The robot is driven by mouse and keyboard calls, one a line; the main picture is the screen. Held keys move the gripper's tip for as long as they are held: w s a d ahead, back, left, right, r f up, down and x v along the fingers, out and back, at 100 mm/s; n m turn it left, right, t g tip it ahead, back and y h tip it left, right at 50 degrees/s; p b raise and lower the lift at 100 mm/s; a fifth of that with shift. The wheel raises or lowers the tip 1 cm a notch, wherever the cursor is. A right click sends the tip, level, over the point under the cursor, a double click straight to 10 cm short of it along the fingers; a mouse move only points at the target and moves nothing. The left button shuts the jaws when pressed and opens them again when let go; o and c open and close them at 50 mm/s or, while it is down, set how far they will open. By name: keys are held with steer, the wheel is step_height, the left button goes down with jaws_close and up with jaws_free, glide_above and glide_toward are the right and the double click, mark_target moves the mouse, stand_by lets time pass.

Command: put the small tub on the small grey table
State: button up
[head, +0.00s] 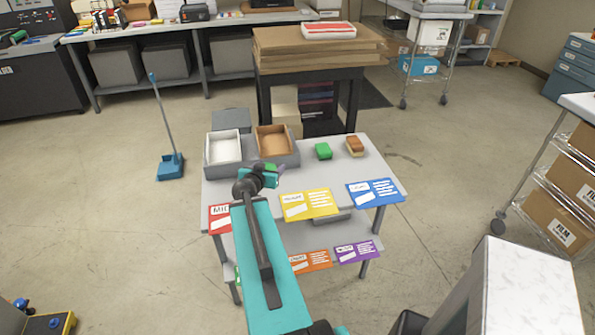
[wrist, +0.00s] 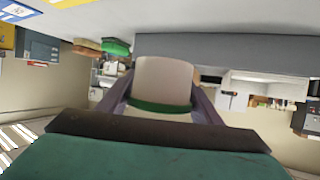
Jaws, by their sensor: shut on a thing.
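The small tub (wrist: 163,80) is pale with a green band and shows in the wrist view. My gripper (wrist: 163,98) is shut on it, one finger on each side. In the head view my gripper (head: 262,178) is over the left part of the small grey table (head: 310,178), in front of the bins. My gripper and arm mostly hide the tub there; a small green part shows at the gripper. I cannot tell whether the tub touches the tabletop.
A grey holder with a white bin (head: 223,148) and a brown bin (head: 272,139) stands at the table's back left. A green block (head: 323,151) and a brown-topped block (head: 355,147) sit back right. Coloured cards line the front edge. The tabletop's middle is clear.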

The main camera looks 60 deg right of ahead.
mark_target(330, 188)
steer(key=s+d+f+m+g, duration=0.1)
steer(key=s+d, duration=0.1)
steer(key=s, duration=0.5)
steer(key=s+d+f+m+g+p, duration=0.1)
steer(key=s+d+f+g, duration=0.1)
steer(key=s, duration=0.5)
steer(key=s+d+f+m+g+p, duration=0.1)
steer(key=s+d, duration=0.1)
steer(key=s, duration=0.5)
steer(key=shift+s+d+f+m+h, duration=0.1)
steer(key=shift+d+f+m+h, duration=0.2)
steer(key=shift+d+m, duration=0.1)
steer(key=shift+d+f+b, duration=0.1)
steer(key=shift+d+b, duration=0.15)
steer(key=shift+b, duration=0.4)
steer(key=shift+d+b, duration=0.1)
steer(key=shift+b, duration=0.3)
steer(key=d+b, duration=0.1)
steer(key=b, duration=0.1)
steer(key=d+b, duration=0.1)
steer(key=b, duration=0.2)
steer(key=shift+w+f+b, duration=0.1)
steer(key=shift+w+b, duration=0.2)
steer(key=shift+w, duration=0.05)
steer(key=b, duration=0.2)
steer(key=shift+d+b, duration=0.35)
steer(key=shift+b, duration=0.05)
